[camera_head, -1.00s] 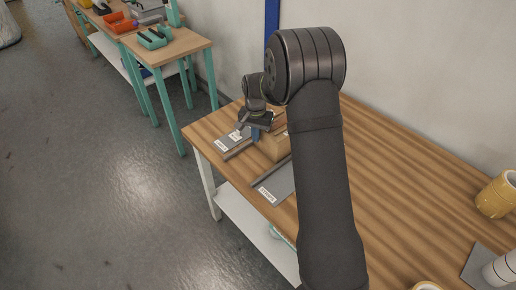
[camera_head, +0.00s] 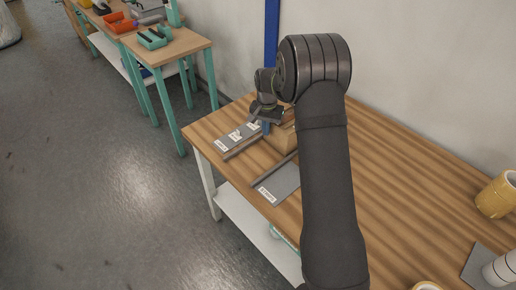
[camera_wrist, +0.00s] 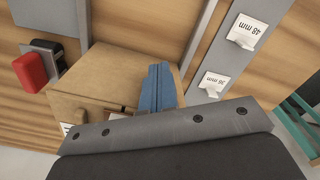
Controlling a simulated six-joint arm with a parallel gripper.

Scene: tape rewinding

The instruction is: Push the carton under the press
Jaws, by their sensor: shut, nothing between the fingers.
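The carton is a brown box (camera_head: 284,138) on the wooden table, partly hidden behind my arm in the head view. In the wrist view, the carton (camera_wrist: 100,88) fills the left middle, with its lower side hidden by my gripper's body. My gripper (camera_head: 266,127) is shut, its blue fingers pointing down just left of the carton. In the wrist view the fingertips (camera_wrist: 158,70) lie against or right beside the carton's right side; I cannot tell if they touch. I cannot make out the press in either view.
A grey labelled plate (camera_head: 238,136) lies left of the carton, and another (camera_head: 277,184) lies nearer. A red and black part (camera_wrist: 32,70) stands close to the carton's far side in the wrist view. The table's middle is clear.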

